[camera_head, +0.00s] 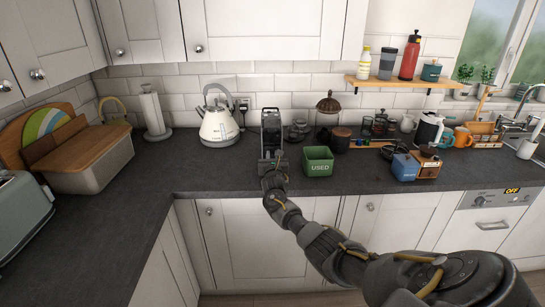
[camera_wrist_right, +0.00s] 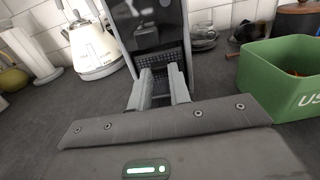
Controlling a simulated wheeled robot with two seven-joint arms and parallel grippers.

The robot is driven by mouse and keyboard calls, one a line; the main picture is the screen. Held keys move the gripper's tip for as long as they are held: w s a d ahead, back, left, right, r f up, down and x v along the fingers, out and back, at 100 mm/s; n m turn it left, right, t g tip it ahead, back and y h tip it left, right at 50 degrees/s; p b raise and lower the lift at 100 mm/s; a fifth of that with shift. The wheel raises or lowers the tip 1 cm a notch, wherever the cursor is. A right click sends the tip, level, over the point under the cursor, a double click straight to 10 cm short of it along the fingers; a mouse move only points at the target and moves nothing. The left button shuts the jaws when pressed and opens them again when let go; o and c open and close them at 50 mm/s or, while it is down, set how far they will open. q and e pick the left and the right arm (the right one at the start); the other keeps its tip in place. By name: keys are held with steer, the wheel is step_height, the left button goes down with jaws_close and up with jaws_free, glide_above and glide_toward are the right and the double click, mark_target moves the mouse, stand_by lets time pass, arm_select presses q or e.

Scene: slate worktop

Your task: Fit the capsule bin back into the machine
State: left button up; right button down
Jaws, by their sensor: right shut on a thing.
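The coffee machine (camera_head: 271,127) is a tall dark unit with grey sides, standing against the tiled back wall. In the right wrist view the machine (camera_wrist_right: 150,22) rises straight ahead. My right gripper (camera_head: 270,163) is at the machine's foot. In the wrist view its two fingers (camera_wrist_right: 162,80) point into the machine's lower front. They are shut on the dark capsule bin (camera_wrist_right: 163,58), which shows only partly, low in the machine's front. I cannot tell how deep it sits. My left gripper is out of view.
A green bin marked USED (camera_head: 319,162) stands close right of the machine; it also shows in the wrist view (camera_wrist_right: 280,75). A white kettle (camera_head: 218,125) is to the left. The worktop at left front is clear.

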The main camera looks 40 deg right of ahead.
steer(key=c, duration=1.2)
jaws_free()
steer(key=shift+c, duration=0.2)
steer(key=v, duration=1.1)
steer(key=shift+d, duration=0.1)
